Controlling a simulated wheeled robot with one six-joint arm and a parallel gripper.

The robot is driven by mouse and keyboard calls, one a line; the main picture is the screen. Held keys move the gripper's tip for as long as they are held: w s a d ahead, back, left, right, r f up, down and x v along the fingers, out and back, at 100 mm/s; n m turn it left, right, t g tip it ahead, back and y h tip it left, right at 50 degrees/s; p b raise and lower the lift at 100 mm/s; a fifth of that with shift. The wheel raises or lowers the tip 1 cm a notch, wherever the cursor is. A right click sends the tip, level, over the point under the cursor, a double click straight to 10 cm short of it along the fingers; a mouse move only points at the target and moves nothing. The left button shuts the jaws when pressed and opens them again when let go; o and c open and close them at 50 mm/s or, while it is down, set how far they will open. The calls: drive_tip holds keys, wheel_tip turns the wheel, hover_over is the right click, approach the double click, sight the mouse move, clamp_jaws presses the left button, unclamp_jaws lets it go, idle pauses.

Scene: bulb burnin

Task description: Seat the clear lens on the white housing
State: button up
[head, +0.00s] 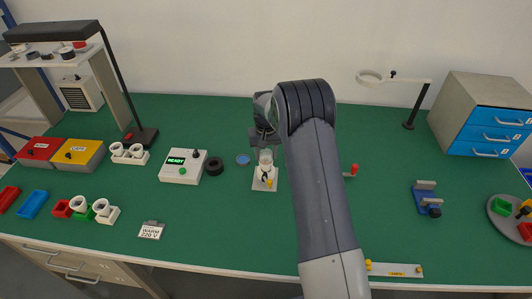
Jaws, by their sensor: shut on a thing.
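My gripper (265,146) points down near the middle of the table, partly hidden by my own arm. It is shut on a pale, see-through piece that looks like the clear lens (266,156). Right below it is a small whitish stand (260,187) with dark and yellow parts. A white body that looks like the housing (266,169) shows between the lens and the stand. I cannot tell whether the lens touches it, as the parts overlap and are small.
A tester reading READY (183,167), a black ring (215,167) and a blue disc (243,160) lie to the left. A red-knobbed part (353,170) and a blue vise (426,199) are to the right.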

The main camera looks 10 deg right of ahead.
sight(266, 153)
drive_tip(key=shift+f+b, duration=0.6)
drive_tip(key=shift+f, duration=0.05)
idle(0.8)
drive_tip(key=o, duration=1)
drive_tip(key=shift+r, duration=0.1)
wheel_tip(266, 153, up, 11)
drive_tip(key=shift+f+b, duration=0.15)
drive_tip(key=shift+b, duration=0.75)
wheel_tip(266, 153, down, 11)
drive_tip(key=shift+r+p, duration=0.2)
drive_tip(key=shift+p, duration=0.9)
drive_tip(key=shift+r, duration=0.15)
